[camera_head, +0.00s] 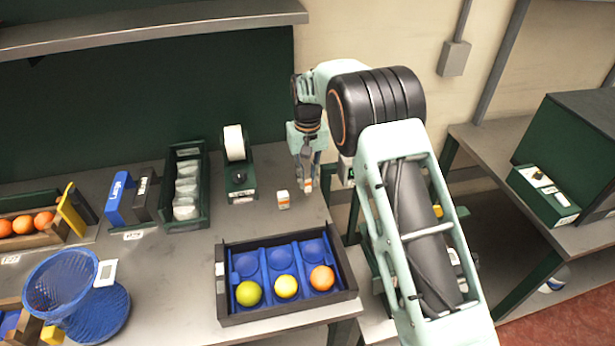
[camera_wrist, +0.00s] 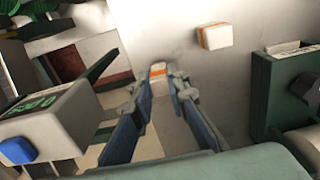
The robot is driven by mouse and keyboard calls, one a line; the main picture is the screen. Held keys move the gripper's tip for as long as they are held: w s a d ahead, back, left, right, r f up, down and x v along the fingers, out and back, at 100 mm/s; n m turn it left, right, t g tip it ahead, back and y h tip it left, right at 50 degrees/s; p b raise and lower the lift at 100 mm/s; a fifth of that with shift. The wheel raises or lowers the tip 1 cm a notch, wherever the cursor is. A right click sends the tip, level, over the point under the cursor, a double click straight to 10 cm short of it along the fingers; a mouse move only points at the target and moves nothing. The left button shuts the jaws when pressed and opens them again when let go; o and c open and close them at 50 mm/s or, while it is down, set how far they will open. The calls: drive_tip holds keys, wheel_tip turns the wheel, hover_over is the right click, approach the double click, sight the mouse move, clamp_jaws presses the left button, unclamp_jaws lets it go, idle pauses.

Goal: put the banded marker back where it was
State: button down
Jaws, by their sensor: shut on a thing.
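My gripper (camera_head: 307,183) points down over the right end of the table, to the right of the tape dispenser. It is shut on a small white marker with an orange band (camera_wrist: 158,72), which shows between the fingertips in the wrist view. In the head view the fingers hide most of it. I cannot tell whether its bottom touches the tabletop. A second white block with an orange band (camera_head: 283,200) stands on the table just left of my gripper; it also shows in the wrist view (camera_wrist: 215,38), apart from the fingers.
A tape dispenser (camera_head: 240,182) and a green bin (camera_head: 203,215) stand to the left. The table's right edge is close to my gripper. A blue mesh basket (camera_head: 65,285) is front left.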

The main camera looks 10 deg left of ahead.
drive_tip(key=shift+f+b, duration=0.35)
drive_tip(key=shift+f, duration=0.25)
idle(0.8)
drive_tip(key=c, duration=1.4)
unclamp_jaws()
drive_tip(key=shift+r, duration=0.15)
drive_tip(key=shift+r+p, duration=2.35)
drive_tip(key=shift+r, duration=1.6)
